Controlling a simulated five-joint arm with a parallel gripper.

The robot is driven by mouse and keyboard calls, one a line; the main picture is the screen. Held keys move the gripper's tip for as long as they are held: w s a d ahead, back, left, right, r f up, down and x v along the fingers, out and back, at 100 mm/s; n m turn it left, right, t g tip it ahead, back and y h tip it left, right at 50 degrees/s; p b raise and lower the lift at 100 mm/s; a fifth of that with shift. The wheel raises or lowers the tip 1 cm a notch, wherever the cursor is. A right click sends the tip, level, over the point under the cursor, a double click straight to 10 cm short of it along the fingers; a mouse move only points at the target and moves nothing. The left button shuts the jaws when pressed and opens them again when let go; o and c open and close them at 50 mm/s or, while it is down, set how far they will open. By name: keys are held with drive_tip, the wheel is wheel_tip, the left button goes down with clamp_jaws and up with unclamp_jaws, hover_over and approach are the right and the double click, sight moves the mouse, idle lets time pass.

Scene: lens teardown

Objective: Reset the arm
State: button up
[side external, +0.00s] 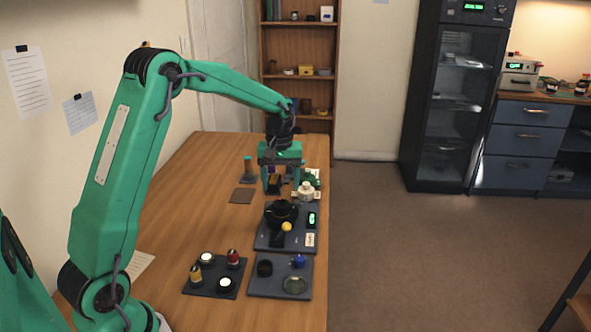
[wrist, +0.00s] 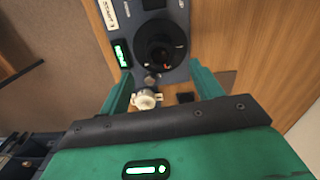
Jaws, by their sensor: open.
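My green arm reaches from the left of the side external view over the wooden table. My gripper (side external: 281,186) points down above the table's far part, behind the dark device plate. In the wrist view my gripper (wrist: 162,70) has its two green fingers wide apart, with nothing clearly held between them. A black round device (side external: 281,212) sits on the dark plate (side external: 265,245); it also shows in the wrist view (wrist: 160,45), beyond the fingertips. A small white part (side external: 307,191) stands near the gripper; I cannot tell its exact distance from the fingers.
Two dark trays lie at the near end: the left tray (side external: 213,287) holds several small round parts, the right tray (side external: 262,291) holds a black ring, a blue piece and a glass disc. A brown mat (side external: 241,196) lies left of the gripper. The table's left middle is clear.

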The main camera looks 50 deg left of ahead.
drive_tip(key=shift+r, duration=0.55)
drive_tip(key=shift+r, duration=0.1)
drive_tip(key=shift+s+d+r, duration=0.15)
drive_tip(key=s+d+r+m+t, duration=0.2)
drive_tip(key=s+d+r+m, duration=0.1)
drive_tip(key=s+d+r, duration=0.3)
drive_tip(key=s+d+r+m+t, duration=0.1)
drive_tip(key=s+d+r+m, duration=0.1)
drive_tip(key=s, duration=0.7)
drive_tip(key=s+d+r+m+t, duration=0.2)
drive_tip(key=s+d+m, duration=0.3)
drive_tip(key=s, duration=0.5)
drive_tip(key=shift+d+r+t, duration=0.2)
drive_tip(key=shift+d+t, duration=0.1)
drive_tip(key=shift+d, duration=0.25)
